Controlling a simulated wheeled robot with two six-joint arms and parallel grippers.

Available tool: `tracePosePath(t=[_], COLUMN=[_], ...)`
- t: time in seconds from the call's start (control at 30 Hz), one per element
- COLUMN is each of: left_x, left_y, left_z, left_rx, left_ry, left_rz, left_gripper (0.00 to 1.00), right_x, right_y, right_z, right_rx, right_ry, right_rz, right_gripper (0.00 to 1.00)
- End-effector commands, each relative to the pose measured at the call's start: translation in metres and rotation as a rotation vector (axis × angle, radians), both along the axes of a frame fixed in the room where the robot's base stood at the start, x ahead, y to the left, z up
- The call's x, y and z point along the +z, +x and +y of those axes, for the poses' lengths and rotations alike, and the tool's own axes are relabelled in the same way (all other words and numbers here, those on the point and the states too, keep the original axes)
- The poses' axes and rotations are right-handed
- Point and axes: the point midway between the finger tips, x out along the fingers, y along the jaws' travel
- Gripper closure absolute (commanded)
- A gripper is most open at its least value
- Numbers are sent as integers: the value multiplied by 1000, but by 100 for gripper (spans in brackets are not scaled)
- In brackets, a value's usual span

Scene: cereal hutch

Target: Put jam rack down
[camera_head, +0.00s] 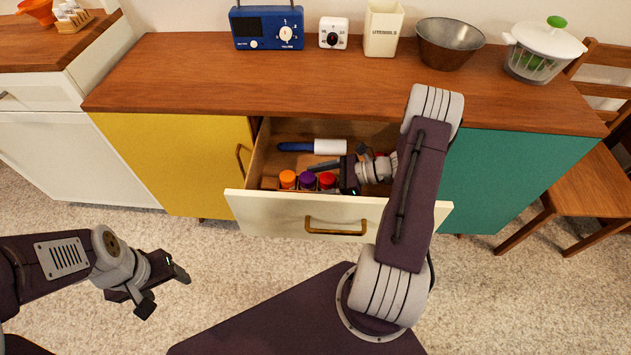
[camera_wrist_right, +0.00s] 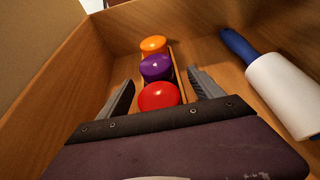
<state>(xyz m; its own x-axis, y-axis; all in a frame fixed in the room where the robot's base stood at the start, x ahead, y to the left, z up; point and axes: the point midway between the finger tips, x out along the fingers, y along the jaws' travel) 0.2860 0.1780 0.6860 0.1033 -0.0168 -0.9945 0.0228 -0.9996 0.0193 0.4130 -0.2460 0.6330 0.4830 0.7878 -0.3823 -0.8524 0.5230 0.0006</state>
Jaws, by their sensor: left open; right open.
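The jam rack (camera_head: 270,184) is a wooden holder with three jars, orange, purple and red lidded. It sits inside the open drawer (camera_head: 255,212), along its front panel. In the right wrist view the rack (camera_wrist_right: 178,76) rests on the drawer floor. My right gripper (camera_head: 330,175) reaches into the drawer at the rack's red-jar end. In the right wrist view its two fingers (camera_wrist_right: 160,92) are apart, one on each side of the rack; I cannot tell whether they touch it. My left gripper (camera_head: 166,288) is open and empty, low over the carpet at the left.
A lint roller (camera_head: 328,147) with a blue handle lies at the back of the drawer. A chair (camera_head: 585,185) stands right.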

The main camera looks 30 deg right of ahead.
Motion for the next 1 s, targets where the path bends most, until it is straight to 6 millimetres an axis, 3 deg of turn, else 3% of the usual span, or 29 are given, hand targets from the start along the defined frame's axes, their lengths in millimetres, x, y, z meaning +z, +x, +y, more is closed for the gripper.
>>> tracePosePath(t=[0.5, 0.67, 1.0], left_x=[30, 31, 31], left_y=[0, 0, 0], left_z=[0, 0, 0], left_rx=[0, 0, 0], left_ry=[0, 0, 0], left_rz=[0, 0, 0], left_gripper=[35, 35, 35], right_x=[44, 48, 48], right_y=[-51, -58, -58], right_z=[-85, -94, -95], right_rx=[-3, -1, 0], right_ry=[-1, 0, 0], right_rz=[0, 0, 0], right_gripper=[24, 24, 24])
